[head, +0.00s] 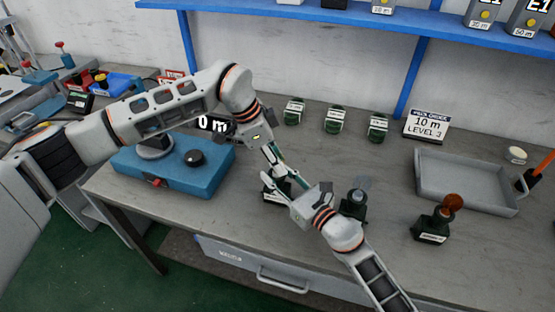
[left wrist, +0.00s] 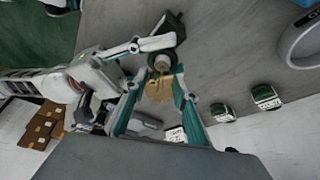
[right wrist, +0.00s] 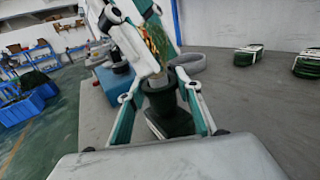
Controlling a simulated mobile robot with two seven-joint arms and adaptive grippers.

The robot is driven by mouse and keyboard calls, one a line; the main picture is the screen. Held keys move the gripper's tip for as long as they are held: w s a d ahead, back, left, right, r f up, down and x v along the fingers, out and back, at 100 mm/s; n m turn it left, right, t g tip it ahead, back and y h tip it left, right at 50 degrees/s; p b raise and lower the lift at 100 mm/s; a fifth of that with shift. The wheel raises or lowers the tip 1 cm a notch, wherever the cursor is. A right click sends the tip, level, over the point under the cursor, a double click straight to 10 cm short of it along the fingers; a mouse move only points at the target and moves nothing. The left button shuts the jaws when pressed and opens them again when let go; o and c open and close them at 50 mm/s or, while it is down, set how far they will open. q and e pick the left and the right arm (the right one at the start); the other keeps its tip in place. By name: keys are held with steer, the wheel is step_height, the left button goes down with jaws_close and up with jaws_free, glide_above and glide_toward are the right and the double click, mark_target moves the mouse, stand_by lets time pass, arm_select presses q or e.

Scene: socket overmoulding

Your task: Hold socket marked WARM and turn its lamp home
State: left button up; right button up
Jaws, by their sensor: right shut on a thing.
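A dark green socket with a white label (head: 275,193) stands on the bench; its lettering is too small to read. My right gripper (head: 284,188) is shut on its dark neck, which shows between the fingers in the right wrist view (right wrist: 160,97). An amber lamp (left wrist: 160,88) sits at the socket's mouth, upright as far as I can tell. My left gripper (left wrist: 158,80) comes down from above with its fingers apart on either side of the lamp. I see no clear contact with the glass. In the head view my left gripper (head: 272,155) hides the lamp.
A socket with a grey lamp (head: 354,203) and one with an orange-brown lamp (head: 433,220) stand to the right. A grey tray (head: 468,207) lies farther right. A blue case (head: 190,178) is at left. Several green-banded items (head: 335,120) and a "10 m LEVEL 3" sign (head: 427,124) stand behind.

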arm_select(q)
steer(key=shift+m, duration=0.3)
steer(key=m+g, duration=0.1)
steer(key=m, duration=0.1)
steer(key=shift+m, duration=0.3)
steer(key=m+g, duration=0.1)
steer(key=m, duration=0.3)
steer(key=shift+m+g+y, duration=0.3)
steer(key=shift+g, duration=0.1)
steer(key=m+g+y, duration=0.1)
steer(key=m, duration=0.3)
steer(key=shift+r, duration=0.1)
steer(key=shift+m+g+y, duration=0.6)
steer(key=shift+m, duration=1.3)
steer(key=shift+r, duration=0.1)
steer(key=o, duration=1.2)
steer(key=shift+s, duration=0.1)
steer(key=shift+c, duration=0.2)
